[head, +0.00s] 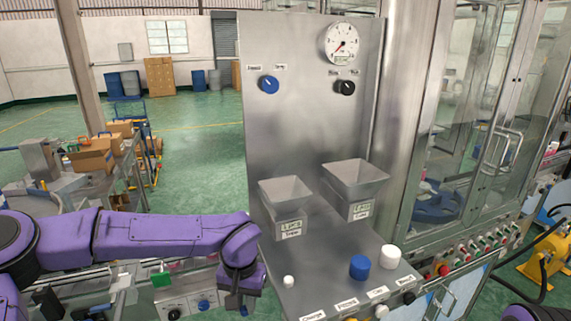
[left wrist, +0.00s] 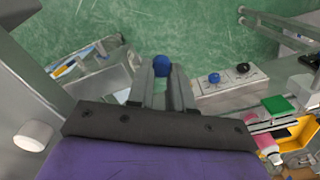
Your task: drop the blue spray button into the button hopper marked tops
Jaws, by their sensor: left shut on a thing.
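My left gripper (head: 243,303) hangs at the left edge of the sloping console in the head view, below the hoppers. In the left wrist view its fingers (left wrist: 161,82) are shut on the small round blue spray button (left wrist: 161,66), which shows at their tips. The button cannot be made out in the head view. Two grey metal hoppers stand on the console against the steel panel: a left one (head: 286,188) and a larger right one (head: 356,176). Each has a small label plate on its front; I cannot read the words surely. My right gripper is out of view.
The console carries a small white knob (head: 289,282), a blue cylinder (head: 360,267) and a white cylinder (head: 391,256). A tall steel panel (head: 300,120) rises behind the hoppers. A glass-doored cabinet (head: 455,120) stands to the right. Space above the hoppers is clear.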

